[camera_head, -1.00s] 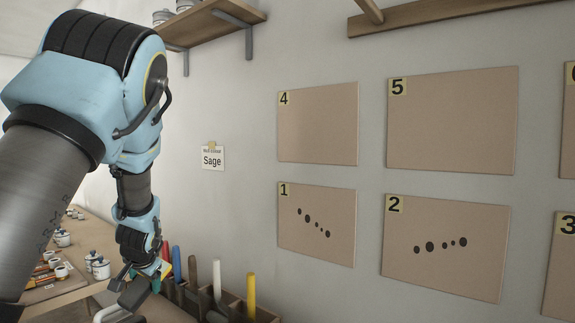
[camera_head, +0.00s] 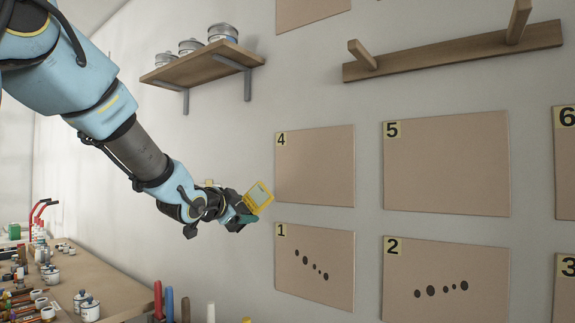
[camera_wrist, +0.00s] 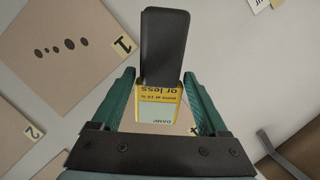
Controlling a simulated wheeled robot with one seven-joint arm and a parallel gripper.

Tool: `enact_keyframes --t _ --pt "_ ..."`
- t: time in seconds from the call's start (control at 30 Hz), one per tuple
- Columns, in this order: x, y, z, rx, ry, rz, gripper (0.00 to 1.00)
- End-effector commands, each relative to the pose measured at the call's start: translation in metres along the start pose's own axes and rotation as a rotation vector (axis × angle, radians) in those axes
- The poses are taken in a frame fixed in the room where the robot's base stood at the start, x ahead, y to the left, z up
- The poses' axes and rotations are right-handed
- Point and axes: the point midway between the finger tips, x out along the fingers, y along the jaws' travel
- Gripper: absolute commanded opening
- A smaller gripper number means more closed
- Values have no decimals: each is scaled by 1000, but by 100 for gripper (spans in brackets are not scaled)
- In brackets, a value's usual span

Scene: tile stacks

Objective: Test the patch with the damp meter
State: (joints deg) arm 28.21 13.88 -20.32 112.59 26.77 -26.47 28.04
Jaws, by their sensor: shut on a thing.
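My gripper (camera_head: 243,215) is shut on the damp meter (camera_head: 259,195), a yellow-framed device with a pale screen and a black part. In the wrist view the meter (camera_wrist: 160,95) is between the green fingers; "DAMP" and "or less" read upside down, smaller print is unclear. The meter is near the left edges of panels 4 (camera_head: 315,170) and 1 (camera_head: 315,285); whether it touches the wall cannot be told. Panel 1 and panel 2 (camera_head: 445,285) bear rows of dark spots. Panels 4 and 5 (camera_head: 446,175) look plain.
A wooden rail with pegs (camera_head: 455,48) is above the panels. Panels 6 (camera_head: 567,160) and 3 (camera_head: 567,292) are cut off at right. A cluttered bench (camera_head: 110,280) is lower left, beside upright coloured handles (camera_head: 170,303).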

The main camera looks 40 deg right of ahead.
Motion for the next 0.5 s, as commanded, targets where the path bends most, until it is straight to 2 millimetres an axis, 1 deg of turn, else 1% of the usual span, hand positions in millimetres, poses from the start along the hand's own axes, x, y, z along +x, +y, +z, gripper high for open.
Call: enact_keyframes --t 0.03,0.1,0.2,0.3,0.33,0.4,0.5 --pt "-2 -3 -30 11 61 3 25" --pt "-6 0 -66 19 130 16 25" --pt "-12 3 -108 23 209 30 25" --pt "-18 7 -137 24 262 41 25" --pt "-19 8 -143 23 273 44 25" --pt "-22 10 -154 23 292 49 25" --pt "-22 11 -162 21 306 52 25"
